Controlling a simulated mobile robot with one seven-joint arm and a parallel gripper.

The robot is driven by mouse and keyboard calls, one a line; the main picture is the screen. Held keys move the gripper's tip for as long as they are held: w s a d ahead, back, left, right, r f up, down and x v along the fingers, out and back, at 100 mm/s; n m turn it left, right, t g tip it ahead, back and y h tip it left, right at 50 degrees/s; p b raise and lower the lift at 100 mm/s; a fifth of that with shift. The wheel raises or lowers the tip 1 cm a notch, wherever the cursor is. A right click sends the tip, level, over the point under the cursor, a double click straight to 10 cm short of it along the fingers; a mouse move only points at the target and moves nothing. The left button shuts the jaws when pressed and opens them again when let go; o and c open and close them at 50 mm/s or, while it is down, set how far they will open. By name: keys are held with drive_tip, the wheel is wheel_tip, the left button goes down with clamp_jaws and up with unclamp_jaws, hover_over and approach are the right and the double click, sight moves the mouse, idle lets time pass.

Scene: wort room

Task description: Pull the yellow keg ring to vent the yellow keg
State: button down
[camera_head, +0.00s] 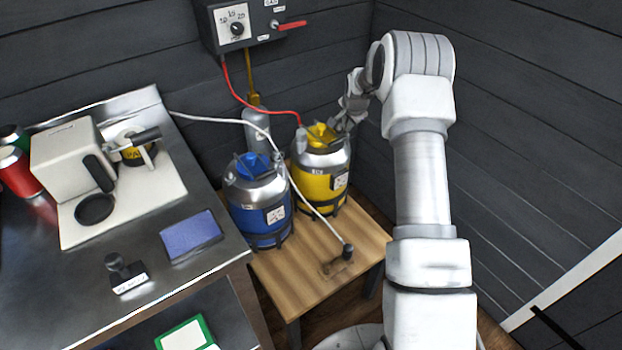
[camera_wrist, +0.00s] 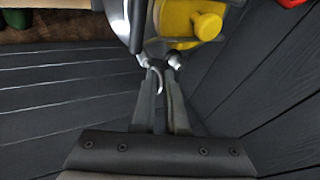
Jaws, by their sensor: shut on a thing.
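The yellow keg (camera_head: 312,184) stands on the wooden table, with a silver top and a yellow lid fitting (camera_head: 321,134). My gripper (camera_head: 342,126) is at the right side of the keg's top, reaching in from the right. In the wrist view, my gripper (camera_wrist: 162,70) has its two fingers close together on a small curved metal ring (camera_wrist: 158,82) beside the keg's yellow fitting (camera_wrist: 190,20). The fingers are shut on this ring. In the head view the ring is too small and covered to make out.
A blue keg (camera_head: 259,212) stands left of the yellow one on the wooden table (camera_head: 310,282). A red hose (camera_head: 262,108) and a white hose (camera_head: 205,119) run near the kegs. The dark wall (camera_head: 520,120) is close on the right. A metal counter (camera_head: 215,262) is left.

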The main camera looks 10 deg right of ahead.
drive_tip(key=shift+s+d, duration=0.15)
drive_tip(key=shift+d, duration=0.15)
drive_tip(key=shift+r, duration=0.55)
drive_tip(key=shift+f, duration=0.2)
drive_tip(key=shift+f+b, duration=0.35)
drive_tip(key=shift+f, duration=0.1)
idle(1.4)
drive_tip(key=c, duration=0.8)
unclamp_jaws()
drive_tip(key=o, duration=0.8)
drive_tip(key=shift+a+r, duration=0.1)
drive_tip(key=shift+a, duration=0.1)
